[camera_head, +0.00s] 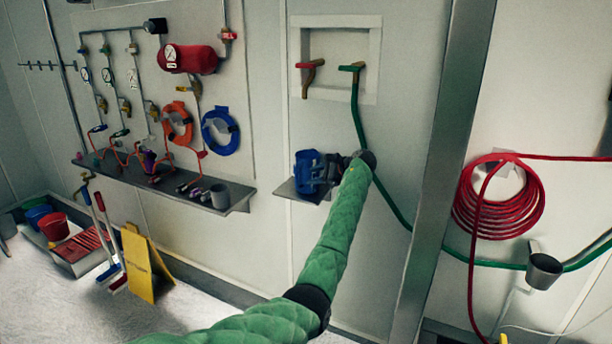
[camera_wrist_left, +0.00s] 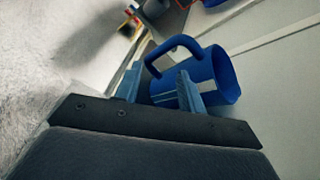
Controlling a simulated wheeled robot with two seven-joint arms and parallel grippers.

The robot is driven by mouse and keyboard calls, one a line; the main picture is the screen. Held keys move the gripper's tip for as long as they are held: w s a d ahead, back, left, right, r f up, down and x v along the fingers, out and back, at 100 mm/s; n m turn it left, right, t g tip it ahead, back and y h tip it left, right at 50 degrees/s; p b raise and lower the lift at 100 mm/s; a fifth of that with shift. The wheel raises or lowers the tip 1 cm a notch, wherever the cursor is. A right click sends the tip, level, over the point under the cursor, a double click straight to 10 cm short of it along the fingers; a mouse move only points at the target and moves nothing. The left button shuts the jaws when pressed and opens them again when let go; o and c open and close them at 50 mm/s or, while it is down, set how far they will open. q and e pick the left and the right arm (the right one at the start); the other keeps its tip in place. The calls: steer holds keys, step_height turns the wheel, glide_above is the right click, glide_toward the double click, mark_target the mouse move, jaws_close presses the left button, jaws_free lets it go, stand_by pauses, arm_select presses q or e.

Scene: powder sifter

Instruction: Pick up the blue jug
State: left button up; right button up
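The blue jug (camera_head: 306,168) stands on a small grey wall shelf (camera_head: 296,194) in the head view. My left gripper (camera_head: 329,170) is right beside it, on its right side, and partly covers it. In the left wrist view the jug (camera_wrist_left: 221,76) looks tilted, with its looped handle (camera_wrist_left: 176,46) toward the camera. The two fingers of my left gripper (camera_wrist_left: 159,88) are spread apart. The right finger overlaps the jug near the handle; I cannot tell whether it touches. The handle does not look clamped. My right gripper is not in view.
A longer shelf (camera_head: 237,193) with a grey cup (camera_head: 220,196) is to the left. A green hose (camera_head: 357,110) hangs behind my gripper. A metal post (camera_head: 440,170) and a red hose coil (camera_head: 497,199) are to the right. A yellow floor sign (camera_head: 139,265) stands lower left.

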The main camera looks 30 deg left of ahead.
mark_target(298, 177)
arm_select(q)
steer(key=m, duration=0.2)
steer(key=a+m, duration=0.1)
steer(key=m, duration=0.1)
steer(key=a+m+p, duration=0.1)
steer(key=m, duration=0.1)
steer(key=shift+s+a+r+g+y, duration=0.15)
steer(key=shift+s+a+g+y, duration=0.15)
steer(key=shift+s+g, duration=0.1)
steer(key=shift+w+a+f, duration=0.1)
steer(key=shift+a+f, duration=0.1)
steer(key=shift+a, duration=0.1)
steer(key=p+x, duration=0.3)
steer(key=shift+w+a+f, duration=0.15)
steer(key=shift+a+f, duration=0.1)
steer(key=shift+a, duration=0.05)
steer(key=shift+a+f, duration=0.35)
steer(key=shift+a, duration=0.15)
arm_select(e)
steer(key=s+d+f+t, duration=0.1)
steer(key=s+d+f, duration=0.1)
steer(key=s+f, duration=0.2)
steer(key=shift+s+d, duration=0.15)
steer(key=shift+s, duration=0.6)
arm_select(q)
jaws_close()
steer(key=shift+r, duration=0.1)
